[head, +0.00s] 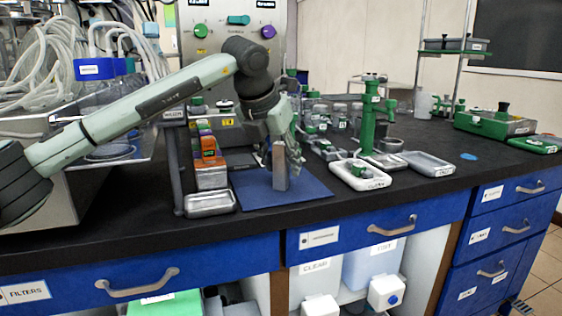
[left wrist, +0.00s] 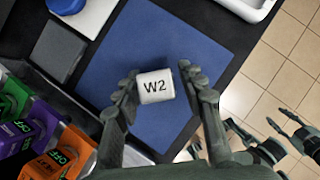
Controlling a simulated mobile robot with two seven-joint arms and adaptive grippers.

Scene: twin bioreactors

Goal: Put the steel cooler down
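The steel cooler (head: 279,167) appears as a small upright grey block over the blue mat (head: 300,193). It looks to stand upright on the mat, though its base is small in the picture. In the left wrist view its pale top face (left wrist: 155,86) is marked W2. My left gripper (head: 284,146) is above and around it, with one finger on each side (left wrist: 158,80). The fingers look slightly apart from the block, with a narrow gap at its right. My right gripper (left wrist: 262,135) shows at the lower right of the wrist view, spread and empty, away from the mat.
Left of the mat stand coloured labelled blocks (head: 208,150) and a metal tray (head: 210,203). Right are white trays (head: 360,175) and a green stand (head: 372,120). The mat's front part is clear, and the bench edge is close in front.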

